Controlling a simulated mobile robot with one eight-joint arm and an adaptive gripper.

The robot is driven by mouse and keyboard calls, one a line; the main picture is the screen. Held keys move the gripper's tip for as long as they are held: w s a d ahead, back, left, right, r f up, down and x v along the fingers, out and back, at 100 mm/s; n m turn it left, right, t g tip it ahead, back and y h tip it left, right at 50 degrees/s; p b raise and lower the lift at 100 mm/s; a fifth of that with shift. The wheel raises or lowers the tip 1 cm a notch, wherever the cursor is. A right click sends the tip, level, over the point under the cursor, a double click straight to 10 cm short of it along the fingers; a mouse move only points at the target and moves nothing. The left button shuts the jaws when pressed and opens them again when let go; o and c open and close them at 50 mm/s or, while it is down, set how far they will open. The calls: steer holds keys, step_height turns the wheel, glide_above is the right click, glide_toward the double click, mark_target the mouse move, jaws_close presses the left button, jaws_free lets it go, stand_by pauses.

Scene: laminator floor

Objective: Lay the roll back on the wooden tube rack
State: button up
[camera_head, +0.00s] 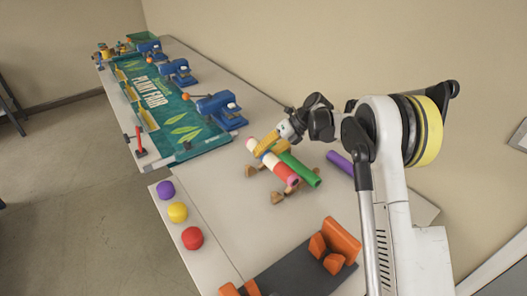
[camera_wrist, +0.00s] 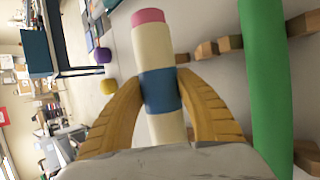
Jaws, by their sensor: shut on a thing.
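The roll (camera_head: 282,170) is cream with a blue band and a pink end. My gripper (camera_head: 267,147) has its yellow fingers shut around it, and the wrist view (camera_wrist: 160,88) shows them at the roll's blue band (camera_wrist: 160,92). The wooden tube rack (camera_head: 278,196) stands on the table under and beside the roll, mostly hidden; its wooden blocks also show in the wrist view (camera_wrist: 206,50). A green tube (camera_head: 303,171) lies on the rack beside the held roll, roughly parallel to it. I cannot tell whether the roll touches the rack.
A purple tube (camera_head: 340,162) lies right of the rack. Purple, yellow and red round pieces (camera_head: 178,212) stand at the table's left edge. A dark mat (camera_head: 300,277) with orange parts (camera_head: 340,240) is in front. Blue machines (camera_head: 220,109) and a green banner (camera_head: 165,105) are behind.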

steer(key=shift+f+b, duration=1.75)
steer(key=shift+f, duration=1.75)
steer(key=o, duration=1.3)
steer(key=shift+o, duration=0.2)
